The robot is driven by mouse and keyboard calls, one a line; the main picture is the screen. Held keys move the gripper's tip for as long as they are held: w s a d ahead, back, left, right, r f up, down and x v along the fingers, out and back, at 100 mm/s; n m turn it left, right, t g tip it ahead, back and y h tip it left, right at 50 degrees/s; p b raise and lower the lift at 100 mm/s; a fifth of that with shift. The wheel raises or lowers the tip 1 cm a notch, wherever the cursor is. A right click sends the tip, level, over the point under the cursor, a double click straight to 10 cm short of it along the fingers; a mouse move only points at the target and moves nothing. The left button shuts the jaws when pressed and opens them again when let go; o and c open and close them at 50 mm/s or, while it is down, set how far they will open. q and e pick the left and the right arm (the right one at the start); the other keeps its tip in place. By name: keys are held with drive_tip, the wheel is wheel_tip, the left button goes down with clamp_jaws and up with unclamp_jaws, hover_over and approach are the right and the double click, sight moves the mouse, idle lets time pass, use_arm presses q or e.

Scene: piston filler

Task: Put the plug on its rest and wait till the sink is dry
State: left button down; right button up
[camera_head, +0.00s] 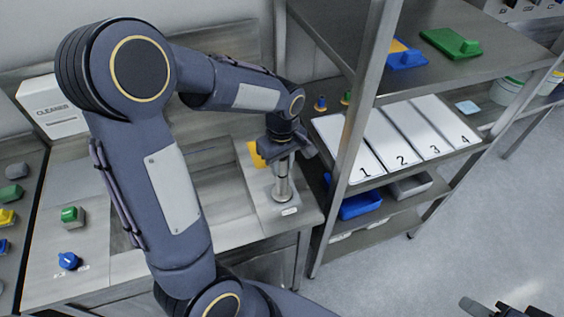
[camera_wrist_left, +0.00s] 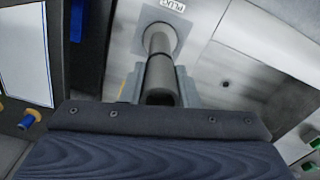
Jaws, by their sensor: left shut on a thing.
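The plug (camera_head: 283,188) is a grey metal cylinder, upright at the right end of the sink counter, beside a small white label (camera_head: 290,211). My left gripper (camera_head: 283,163) is shut on its upper part. In the left wrist view the plug (camera_wrist_left: 160,60) runs between the fingers to a square grey plate (camera_wrist_left: 158,28), by a label reading PLUG (camera_wrist_left: 172,5). Its lower end looks on or very near that plate; exact contact is unclear. The sink (camera_head: 222,196) is partly hidden behind my left arm, and I cannot tell if it is wet. Part of my right gripper (camera_head: 490,308) shows at bottom right.
A shelf rack stands right of the counter, with numbered white panels (camera_head: 402,140), a blue tray (camera_head: 361,204) and a green block (camera_head: 452,43). A yellow item (camera_head: 256,154) is behind my gripper. A green button (camera_head: 70,214) and blue knob (camera_head: 68,260) sit at left.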

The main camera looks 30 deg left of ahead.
use_arm(q)
drive_tip(key=c, duration=1.1)
unclamp_jaws()
drive_tip(key=shift+f, duration=0.1)
wheel_tip(320, 180, up, 12)
drive_tip(key=shift+f, duration=0.1)
drive_tip(key=shift+s+r, duration=0.2)
drive_tip(key=shift+r, duration=0.05)
drive_tip(key=s+d+f+m+t+h, duration=0.1)
drive_tip(key=s+d+m+t+h, duration=0.1)
drive_tip(key=s+m, duration=0.3)
drive_tip(key=s+d+f+m+t+h, duration=0.1)
drive_tip(key=s+d+f+m+t, duration=0.1)
drive_tip(key=s+m, duration=0.4)
drive_tip(key=s+t, duration=0.1)
drive_tip(key=s, duration=0.4)
drive_tip(key=shift+s+t+h, duration=0.3)
drive_tip(key=shift+h, duration=0.1)
drive_tip(key=shift+d, duration=0.1)
